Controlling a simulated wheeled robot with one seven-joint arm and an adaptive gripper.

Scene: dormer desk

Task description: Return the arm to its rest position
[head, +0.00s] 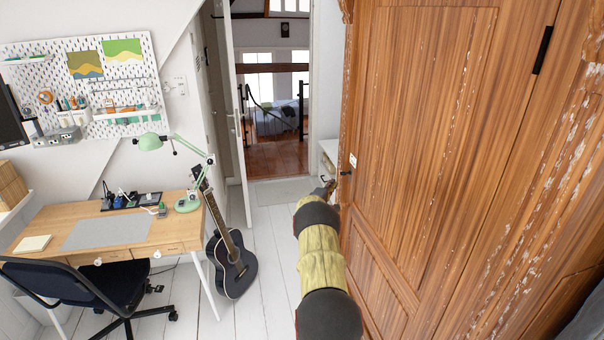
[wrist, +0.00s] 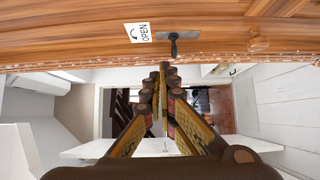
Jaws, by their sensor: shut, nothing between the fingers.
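My arm (head: 320,255) reaches forward from the bottom of the head view, close along the left side of the wooden wardrobe (head: 420,140). My gripper (head: 330,184) is at its far end, small and partly hidden by the arm, just left of the wardrobe's dark handle (head: 346,173). In the wrist view my gripper (wrist: 163,72) has its fingers together at the tips with nothing between them. The dark handle (wrist: 174,42) is just past the fingertips there, and I cannot tell if they touch it.
A white label reading OPEN (wrist: 138,33) is beside the handle. To the left stand a guitar (head: 232,258), a wooden desk (head: 105,225) with a green lamp (head: 150,142), and a dark chair (head: 80,290). White floorboards (head: 270,225) lie bare between guitar and arm. An open doorway is behind.

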